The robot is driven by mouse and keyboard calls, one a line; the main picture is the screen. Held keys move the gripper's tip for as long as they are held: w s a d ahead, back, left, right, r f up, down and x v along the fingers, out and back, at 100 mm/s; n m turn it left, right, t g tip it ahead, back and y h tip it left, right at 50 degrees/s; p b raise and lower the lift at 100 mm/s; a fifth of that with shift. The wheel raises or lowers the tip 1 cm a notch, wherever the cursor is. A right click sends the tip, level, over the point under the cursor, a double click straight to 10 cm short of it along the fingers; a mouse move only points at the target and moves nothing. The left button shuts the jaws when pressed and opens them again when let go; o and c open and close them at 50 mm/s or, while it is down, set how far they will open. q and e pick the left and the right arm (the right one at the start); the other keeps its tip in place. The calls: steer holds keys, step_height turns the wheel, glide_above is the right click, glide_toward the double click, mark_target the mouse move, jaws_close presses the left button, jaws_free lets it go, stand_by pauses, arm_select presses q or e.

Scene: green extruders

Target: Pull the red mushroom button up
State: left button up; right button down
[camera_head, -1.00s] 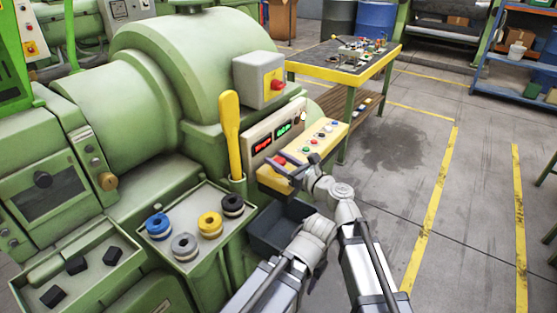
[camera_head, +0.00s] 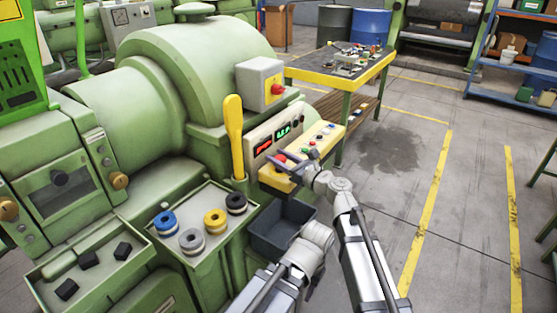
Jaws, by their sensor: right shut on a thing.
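The red mushroom button (camera_head: 281,158) sits at the near left end of the yellow control panel (camera_head: 325,136), on the front of the green extruder. My right gripper (camera_head: 285,163) is at that end of the panel, its dark fingers shut at the red button. The fingers partly cover the button, so its exact height is hard to tell.
Another red button (camera_head: 277,89) is on a grey box above. A yellow handle (camera_head: 233,135) stands left of the panel. A dark bin (camera_head: 272,237) lies below. A tray (camera_head: 190,267) holds several rolls. Open floor lies to the right.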

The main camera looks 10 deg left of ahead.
mark_target(285, 160)
steer(key=shift+c, duration=1.7)
jaws_free()
steer(key=shift+r, duration=0.1)
steer(key=v, duration=0.8)
